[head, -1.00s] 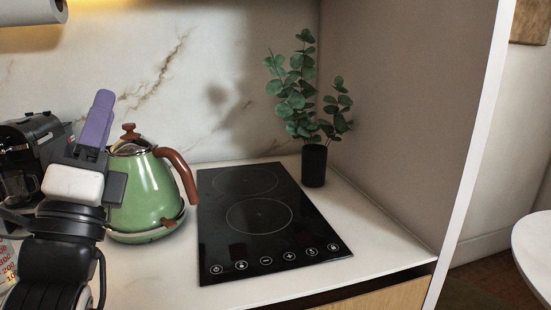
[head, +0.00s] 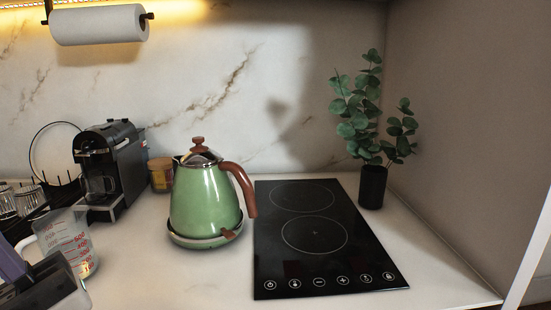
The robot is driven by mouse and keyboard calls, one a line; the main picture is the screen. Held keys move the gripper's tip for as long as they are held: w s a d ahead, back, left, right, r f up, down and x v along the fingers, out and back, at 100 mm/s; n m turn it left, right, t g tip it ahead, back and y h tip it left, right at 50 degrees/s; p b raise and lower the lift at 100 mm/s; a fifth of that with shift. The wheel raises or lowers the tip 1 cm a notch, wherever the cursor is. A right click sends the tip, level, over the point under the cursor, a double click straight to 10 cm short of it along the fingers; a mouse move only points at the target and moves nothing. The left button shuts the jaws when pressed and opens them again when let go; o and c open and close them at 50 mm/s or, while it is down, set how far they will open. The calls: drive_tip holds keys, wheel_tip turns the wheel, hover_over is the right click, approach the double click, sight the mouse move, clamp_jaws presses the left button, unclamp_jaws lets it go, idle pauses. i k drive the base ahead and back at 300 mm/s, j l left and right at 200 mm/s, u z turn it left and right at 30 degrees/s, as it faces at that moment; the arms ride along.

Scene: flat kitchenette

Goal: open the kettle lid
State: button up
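The green kettle (head: 203,198) stands upright on its round base on the white counter, in the middle of the head view. Its brown handle points right, toward the hob. Its lid (head: 199,155), with a brown knob, sits on top and looks closed. My gripper (head: 14,262) shows only in part at the lower left corner, with a purple finger near the measuring jug. It is well to the left of the kettle and apart from it. Its fingertips are cut off or hidden, so I cannot tell if it is open.
A black induction hob (head: 318,238) lies right of the kettle, with a potted plant (head: 372,185) behind it. A coffee machine (head: 112,165), a small jar (head: 160,174) and a measuring jug (head: 68,241) stand to the left. A paper towel roll (head: 98,25) hangs above. The counter before the kettle is clear.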

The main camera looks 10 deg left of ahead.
sight(199, 155)
drive_tip(key=k+j, duration=0.15)
drive_tip(key=j, duration=0.2)
drive_tip(key=k+j, duration=0.2)
drive_tip(key=j, duration=0.15)
drive_tip(key=k+j, duration=0.15)
drive_tip(key=j, duration=0.2)
drive_tip(key=k+j, duration=0.15)
drive_tip(key=j, duration=0.2)
drive_tip(key=i+j, duration=0.25)
drive_tip(key=i, duration=0.2)
drive_tip(key=z, duration=0.05)
